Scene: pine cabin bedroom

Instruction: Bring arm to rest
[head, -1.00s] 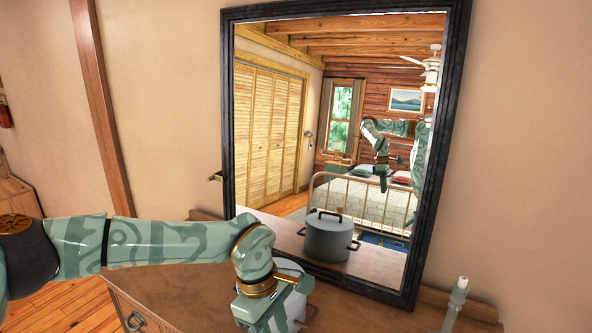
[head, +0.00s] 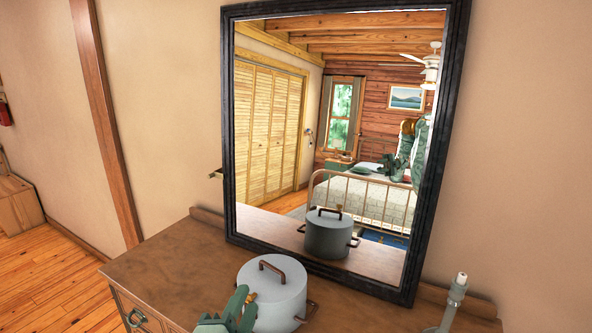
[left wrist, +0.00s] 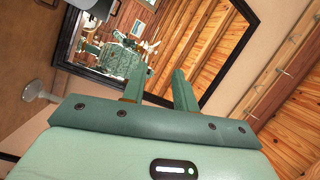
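My left gripper (head: 243,308) shows at the bottom of the head view, in front of the grey lidded pot (head: 280,291). Most of the left arm is out of the frame. In the left wrist view the two green fingers of the left gripper (left wrist: 159,90) stand apart with nothing between them, so it is open and empty. The pot stands upright on the wooden dresser (head: 170,262), its lower left part hidden by the gripper. My right gripper is not directly in view.
A black-framed mirror (head: 233,140) leans at the back of the dresser and reflects the pot, bed and part of my body. A pale upright post (head: 455,300) stands at the dresser's right. The dresser top left of the pot is clear.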

